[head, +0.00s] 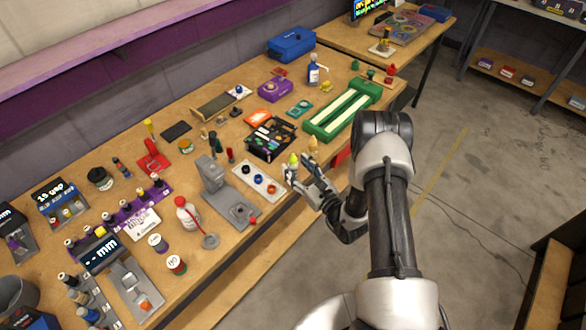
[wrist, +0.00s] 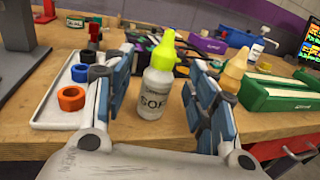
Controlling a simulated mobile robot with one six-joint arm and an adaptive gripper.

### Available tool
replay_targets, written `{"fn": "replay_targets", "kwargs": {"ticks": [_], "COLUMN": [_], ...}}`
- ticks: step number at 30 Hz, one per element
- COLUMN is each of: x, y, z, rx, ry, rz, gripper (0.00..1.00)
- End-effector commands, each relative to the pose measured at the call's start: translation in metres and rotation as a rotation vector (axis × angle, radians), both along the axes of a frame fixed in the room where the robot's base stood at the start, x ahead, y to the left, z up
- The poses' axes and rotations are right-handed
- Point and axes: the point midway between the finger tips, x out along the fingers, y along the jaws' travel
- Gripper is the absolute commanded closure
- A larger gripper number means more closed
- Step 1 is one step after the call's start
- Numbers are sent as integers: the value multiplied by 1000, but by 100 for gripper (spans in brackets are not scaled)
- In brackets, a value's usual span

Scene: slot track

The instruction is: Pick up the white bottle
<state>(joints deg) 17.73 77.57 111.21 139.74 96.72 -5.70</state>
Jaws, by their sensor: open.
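A white bottle (wrist: 157,92) with a yellow-green nozzle cap and dark lettering stands upright on the bench near its front edge. It also shows in the head view (head: 292,170), partly hidden by my gripper. My gripper (wrist: 160,68) is open, with one blue-padded finger on each side of the bottle. Gaps show between the bottle and both fingers, and the bottle is a little ahead of my palm. In the head view my gripper (head: 303,170) is at the bench's front edge. Another white bottle (head: 187,213), with a red cap, stands farther left.
An amber bottle (wrist: 233,73) stands just beyond the right finger. A white tray with coloured rings (wrist: 60,105) lies close to the left finger. A black organiser (head: 270,138) is behind, and a green slotted track (head: 342,110) is to the right.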

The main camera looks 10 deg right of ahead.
Motion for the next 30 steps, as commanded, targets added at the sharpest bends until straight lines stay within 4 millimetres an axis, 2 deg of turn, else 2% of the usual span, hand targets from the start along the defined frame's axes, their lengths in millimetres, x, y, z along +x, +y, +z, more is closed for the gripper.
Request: {"fn": "replay_targets", "kwargs": {"ticks": [3, 6, 14, 30], "x": [16, 23, 25, 24], "y": [7, 10, 10, 10], "z": [-2, -1, -1, -1], "rx": [-1, 1, 1, 1], "ry": [-2, -2, 0, 0], "rz": [2, 2, 0, 1], "gripper": [48, 48, 49, 85]}}
